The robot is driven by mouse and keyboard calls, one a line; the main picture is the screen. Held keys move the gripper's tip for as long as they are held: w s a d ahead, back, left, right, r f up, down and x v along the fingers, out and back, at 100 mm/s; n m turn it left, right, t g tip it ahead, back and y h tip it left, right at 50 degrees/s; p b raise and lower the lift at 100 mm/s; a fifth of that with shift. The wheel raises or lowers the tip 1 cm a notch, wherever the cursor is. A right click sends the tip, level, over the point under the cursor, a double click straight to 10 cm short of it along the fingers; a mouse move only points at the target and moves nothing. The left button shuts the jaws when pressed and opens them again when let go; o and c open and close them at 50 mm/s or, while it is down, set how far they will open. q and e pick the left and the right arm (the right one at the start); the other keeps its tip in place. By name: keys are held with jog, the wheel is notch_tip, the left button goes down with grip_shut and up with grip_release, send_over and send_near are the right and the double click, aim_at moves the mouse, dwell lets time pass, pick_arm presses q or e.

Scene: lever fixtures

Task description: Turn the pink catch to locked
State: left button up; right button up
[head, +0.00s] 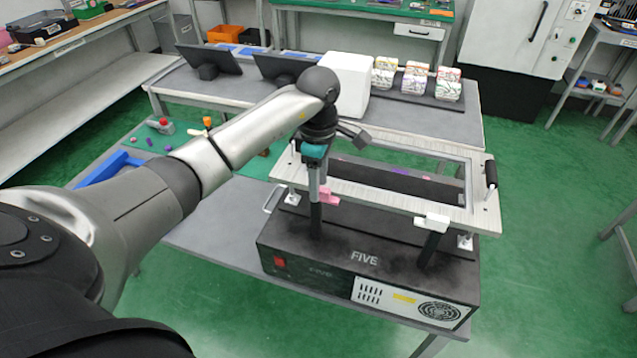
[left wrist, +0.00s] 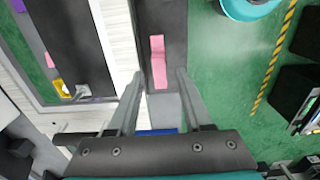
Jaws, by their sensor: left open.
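The pink catch (head: 329,196) is on the near side of the framed fixture, towards its left end, above the black FIVE box. In the left wrist view the pink catch (left wrist: 158,62) is a narrow bar on a dark surface. My left gripper (head: 315,192) points down at the pink catch and hides part of it in the head view. Its open fingertips (left wrist: 160,73) lie on either side of the catch's line in the wrist view, with a gap on each side. I cannot tell their height over it. My right gripper is not in view.
The light frame (head: 385,198) has a white catch (head: 432,222) at its near right and a black handle (head: 490,174) on its right edge. The black FIVE box (head: 330,262) is below. A white box (head: 345,84) and monitors stand on the bench behind.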

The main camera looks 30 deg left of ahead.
pick_arm(q)
jog(key=shift+f, duration=0.25)
grip_shut()
dwell(0.3)
